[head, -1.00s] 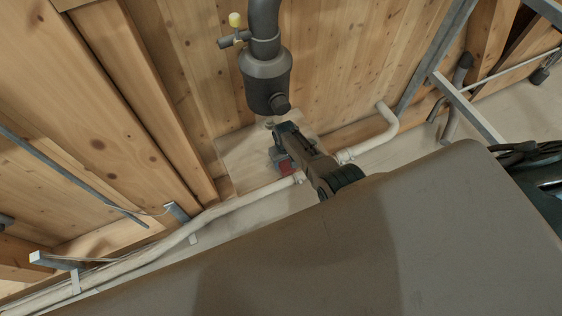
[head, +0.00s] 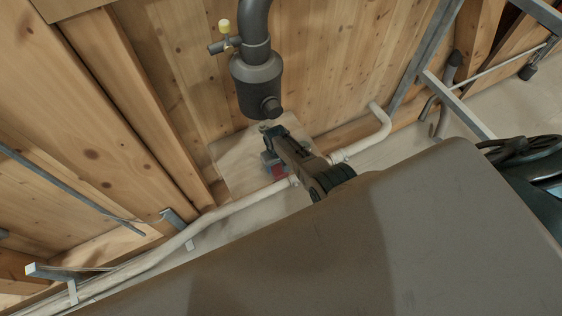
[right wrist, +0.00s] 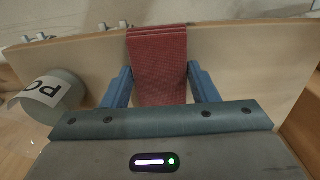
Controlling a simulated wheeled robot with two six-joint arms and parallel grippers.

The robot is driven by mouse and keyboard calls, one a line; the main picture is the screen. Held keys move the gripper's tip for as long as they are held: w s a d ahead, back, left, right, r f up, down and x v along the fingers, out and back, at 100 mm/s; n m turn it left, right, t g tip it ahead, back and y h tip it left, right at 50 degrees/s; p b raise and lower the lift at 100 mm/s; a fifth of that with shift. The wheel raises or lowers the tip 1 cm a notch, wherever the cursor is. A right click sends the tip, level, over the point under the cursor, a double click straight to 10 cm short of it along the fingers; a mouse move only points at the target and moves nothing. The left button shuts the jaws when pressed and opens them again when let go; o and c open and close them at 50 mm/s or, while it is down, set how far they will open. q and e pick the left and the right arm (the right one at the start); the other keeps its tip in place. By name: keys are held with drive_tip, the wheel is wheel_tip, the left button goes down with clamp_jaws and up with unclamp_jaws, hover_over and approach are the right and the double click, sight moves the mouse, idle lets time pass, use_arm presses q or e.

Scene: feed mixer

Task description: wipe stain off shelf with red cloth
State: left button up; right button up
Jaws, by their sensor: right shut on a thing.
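The red cloth (right wrist: 158,68) is folded and sits between the two blue fingers of my right gripper (right wrist: 160,88), which is shut on it. In the head view a bit of the red cloth (head: 278,170) shows beside my right gripper (head: 268,157). The arm above it covers part of the cloth. The pale wooden shelf (head: 235,172) lies under the gripper, against the plank wall; the shelf board (right wrist: 232,60) also shows behind the cloth in the wrist view. I cannot make out a stain. My left gripper is not in view.
A grey pipe with a wide body (head: 256,85) hangs just above the shelf. A white pipe (head: 220,212) runs along the shelf's near side. A grey cylinder with a lettered label (right wrist: 50,94) stands left of the gripper in the wrist view. A large grey surface (head: 350,245) fills the foreground.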

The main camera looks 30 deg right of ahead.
sight(262, 176)
drive_tip(key=shift+s+a, duration=0.1)
drive_tip(key=shift+a, duration=3.25)
drive_tip(key=shift+r, duration=0.1)
wheel_tip(262, 176, up, 6)
drive_tip(key=p, duration=0.6)
wheel_tip(262, 176, up, 3)
drive_tip(key=p, duration=0.3)
drive_tip(key=shift+s, duration=0.1)
